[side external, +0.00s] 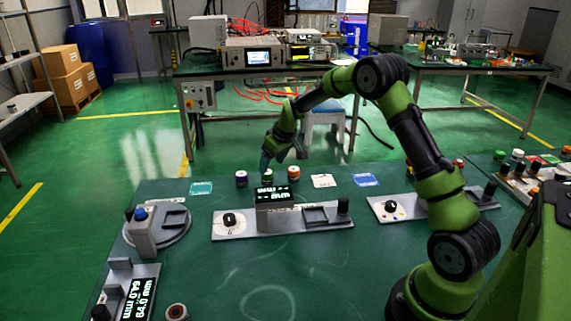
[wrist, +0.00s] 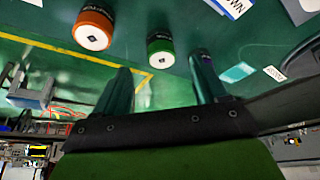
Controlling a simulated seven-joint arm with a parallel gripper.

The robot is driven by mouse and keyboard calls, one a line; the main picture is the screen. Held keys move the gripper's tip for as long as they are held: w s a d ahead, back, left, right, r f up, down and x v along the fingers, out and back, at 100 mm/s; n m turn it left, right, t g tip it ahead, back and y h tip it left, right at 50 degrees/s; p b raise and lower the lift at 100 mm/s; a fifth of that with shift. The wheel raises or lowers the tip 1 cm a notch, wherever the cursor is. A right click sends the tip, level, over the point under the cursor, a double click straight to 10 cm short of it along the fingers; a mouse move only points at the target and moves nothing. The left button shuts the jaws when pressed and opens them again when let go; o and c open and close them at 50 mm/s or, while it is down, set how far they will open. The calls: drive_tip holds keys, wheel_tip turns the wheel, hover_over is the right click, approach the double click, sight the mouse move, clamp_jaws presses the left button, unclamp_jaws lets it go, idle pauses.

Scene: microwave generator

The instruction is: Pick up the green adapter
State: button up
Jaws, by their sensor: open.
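The green adapter (wrist: 160,50) is a short cylinder with a white end face and a green band. In the wrist view it lies just beyond the gap between my open fingertips (wrist: 161,66), not between the fingers. In the side view the green adapter (side external: 267,177) stands at the back edge of the table, between a purple adapter (side external: 241,179) and an orange adapter (side external: 294,174). My gripper (side external: 274,158) hangs just above and behind it, open and empty. The orange adapter (wrist: 93,30) also shows left of it in the wrist view.
A device with a display (side external: 272,194) stands just in front of the adapters. Flat cards, teal (side external: 201,188), white (side external: 323,181) and blue (side external: 365,180), lie along the back edge. A grey device with a blue button (side external: 142,228) is at left.

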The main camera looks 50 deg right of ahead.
sight(268, 172)
drive_tip(key=x, duration=0.4)
drive_tip(key=shift+w+a+f, duration=0.1)
drive_tip(key=shift+f, duration=0.05)
drive_tip(key=shift+c, duration=0.3)
drive_tip(key=c, duration=1.2)
